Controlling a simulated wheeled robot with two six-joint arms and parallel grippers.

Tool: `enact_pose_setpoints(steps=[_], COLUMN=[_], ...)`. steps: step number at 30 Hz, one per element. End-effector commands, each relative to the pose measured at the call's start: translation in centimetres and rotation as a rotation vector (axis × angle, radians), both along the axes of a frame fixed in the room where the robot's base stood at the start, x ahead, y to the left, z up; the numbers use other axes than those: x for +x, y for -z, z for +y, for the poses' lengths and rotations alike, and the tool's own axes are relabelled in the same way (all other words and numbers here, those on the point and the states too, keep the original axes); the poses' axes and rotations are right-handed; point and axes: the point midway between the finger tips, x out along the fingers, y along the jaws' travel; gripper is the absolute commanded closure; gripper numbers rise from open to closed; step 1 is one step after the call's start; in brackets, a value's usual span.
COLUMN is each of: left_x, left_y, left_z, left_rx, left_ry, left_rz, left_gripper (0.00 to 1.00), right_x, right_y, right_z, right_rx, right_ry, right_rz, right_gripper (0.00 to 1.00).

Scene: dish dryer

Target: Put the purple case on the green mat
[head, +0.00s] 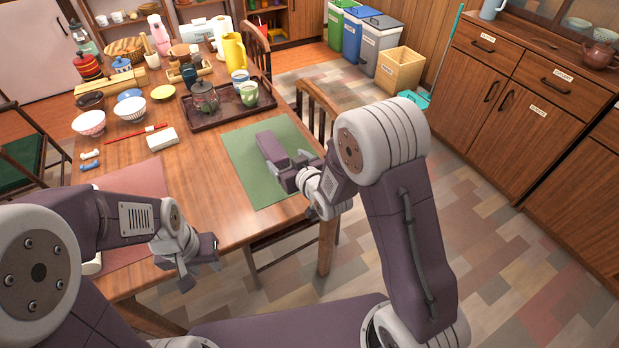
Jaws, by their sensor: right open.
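The purple case (270,147) is a long, dull-purple block lying on the green mat (248,187), which lies flat near the right edge of the wooden table. My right gripper (294,173) is open at the near right end of the case, over the mat. I cannot tell whether its fingers touch the case, as they overlap in view and share a similar colour. My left gripper (205,258) is at the table's front edge, well apart from the case, and holds nothing that I can see. Its jaw gap is unclear.
A dark tray (220,116) with a teapot and cups stands just behind the mat. A pink mat (143,178), a white box (163,137) and bowls (89,124) are to the left. A wooden chair (318,100) stands at the right edge.

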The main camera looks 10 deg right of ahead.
Motion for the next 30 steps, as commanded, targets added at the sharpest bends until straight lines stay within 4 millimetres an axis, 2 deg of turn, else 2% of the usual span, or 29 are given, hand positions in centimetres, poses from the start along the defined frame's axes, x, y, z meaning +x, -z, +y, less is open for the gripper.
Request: enact_pose_setpoints(steps=[2, 4, 5, 7, 9, 11, 12, 15, 18, 21, 28, 30], left_x=[0.0, 0.0, 0.0, 0.0, 0.0, 0.0, 0.0, 0.0, 0.0, 0.0, 0.0, 0.0], left_y=[0.0, 0.0, 0.0, 0.0, 0.0, 0.0, 0.0, 0.0, 0.0, 0.0, -0.1, -0.7], left_z=[0.0, 0.0, 0.0, 0.0, 0.0, 0.0, 0.0, 0.0, 0.0, 0.0, 0.0, 0.0], left_rx=[0.0, 0.0, 0.0, 0.0, 0.0, 0.0, 0.0, 0.0, 0.0, 0.0, 0.0, 0.0], left_ry=[0.0, 0.0, 0.0, 0.0, 0.0, 0.0, 0.0, 0.0, 0.0, 0.0, 0.0, 0.0], left_rz=[0.0, 0.0, 0.0, 0.0, 0.0, 0.0, 0.0, 0.0, 0.0, 0.0, 0.0, 0.0], left_gripper=[0.64, 0.64, 0.64, 0.64, 0.64, 0.64, 0.64, 0.64, 0.64, 0.64, 0.64, 0.64], right_x=[0.0, -0.6, -1.1, -3.5, -7.4, -11.0, -13.5, -19.3, -23.3, -24.9, -25.0, -25.0], right_y=[0.0, 0.5, 0.8, 2.0, 3.2, 3.9, 4.2, 4.3, 4.1, 4.0, 4.0, 3.3], right_z=[-0.1, -1.2, -2.1, -4.8, -7.7, -9.6, -10.6, -12.3, -13.0, -13.2, -13.2, -13.2], right_rx=[-0.002, -0.019, -0.031, -0.069, -0.102, -0.12, -0.129, -0.136, -0.137, -0.137, -0.139, -0.139], right_ry=[0.003, 0.024, 0.041, 0.094, 0.153, 0.194, 0.219, 0.264, 0.288, 0.295, 0.294, 0.294], right_rz=[0.007, 0.06, 0.104, 0.258, 0.443, 0.591, 0.684, 0.883, 1.012, 1.067, 1.072, 1.072], right_gripper=[0.22, 0.22, 0.22, 0.22, 0.22, 0.22, 0.22, 0.22, 0.22, 0.22, 0.22, 0.22])
